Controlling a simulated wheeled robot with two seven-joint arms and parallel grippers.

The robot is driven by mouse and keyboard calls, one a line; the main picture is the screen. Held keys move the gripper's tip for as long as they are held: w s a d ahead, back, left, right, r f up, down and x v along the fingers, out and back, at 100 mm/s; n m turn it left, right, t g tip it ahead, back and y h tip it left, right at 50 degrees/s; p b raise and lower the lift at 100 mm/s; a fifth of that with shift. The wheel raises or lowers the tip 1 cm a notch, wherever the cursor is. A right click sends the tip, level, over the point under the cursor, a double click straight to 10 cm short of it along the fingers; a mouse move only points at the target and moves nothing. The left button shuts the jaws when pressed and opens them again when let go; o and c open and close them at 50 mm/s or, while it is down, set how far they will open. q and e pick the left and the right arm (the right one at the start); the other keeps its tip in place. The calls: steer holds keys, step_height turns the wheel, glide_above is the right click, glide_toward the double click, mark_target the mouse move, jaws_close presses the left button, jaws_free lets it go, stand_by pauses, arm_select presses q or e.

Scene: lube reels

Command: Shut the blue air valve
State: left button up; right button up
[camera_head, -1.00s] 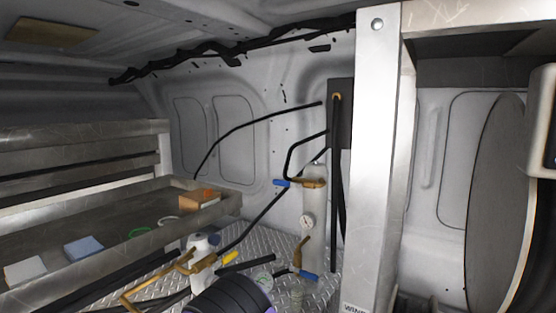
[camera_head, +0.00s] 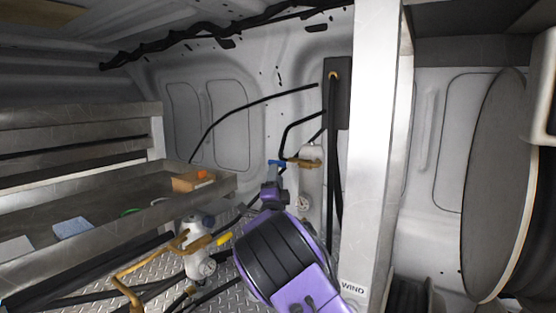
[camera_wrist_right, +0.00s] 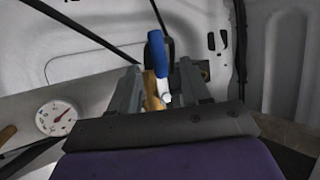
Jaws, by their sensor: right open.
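The blue valve handle (camera_head: 275,163) sits at the left end of a brass fitting (camera_head: 303,163) at the top of the grey filter cylinder, by the back wall. My purple and black right arm reaches up from below, and its right gripper (camera_head: 272,186) is just under the handle. In the right wrist view the blue handle (camera_wrist_right: 156,50) stands upright between the two open fingers of the gripper (camera_wrist_right: 158,88), with brass behind it. I cannot tell whether a finger touches it. My left gripper is not in view.
A pressure gauge (camera_wrist_right: 56,118) is left of the fingers. Another valve with a yellow handle (camera_head: 224,239) and brass pipe stands lower left. A metal shelf (camera_head: 120,200) holds small boxes. A metal post (camera_head: 368,150) and a large reel (camera_head: 495,190) are to the right.

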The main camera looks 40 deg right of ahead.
steer(key=p+x, duration=0.4)
steer(key=x, duration=0.4)
steer(key=shift+d, duration=0.15)
steer(key=shift+w, duration=0.1)
steer(key=shift+c, duration=0.3)
jaws_close()
